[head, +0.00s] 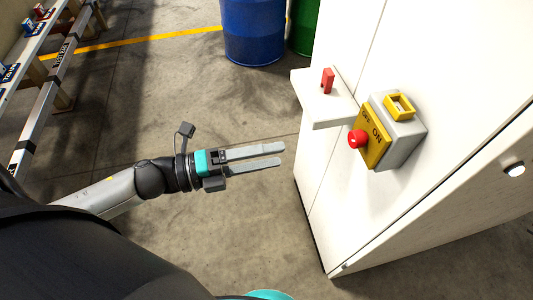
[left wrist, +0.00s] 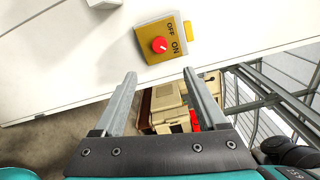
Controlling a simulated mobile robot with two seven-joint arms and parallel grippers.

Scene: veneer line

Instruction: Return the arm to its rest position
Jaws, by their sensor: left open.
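My left arm comes in from the left in the head view, with its gripper (head: 284,155) open and empty over the bare floor. Its two grey fingers point right, toward the white cabinet (head: 345,180), and stay apart from it. In the left wrist view the open fingers (left wrist: 158,85) have nothing between them. The yellow and grey switch box (head: 376,145) with a red knob is on the cabinet face. It also shows beyond the fingers in the left wrist view (left wrist: 152,52). My right gripper is not seen.
A white shelf (head: 318,108) juts from the cabinet with a red piece (head: 327,80) on it. A blue barrel (head: 253,30) and a green barrel (head: 303,28) stand at the back. A metal rack (head: 42,112) is at the left. The floor around my left arm is clear.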

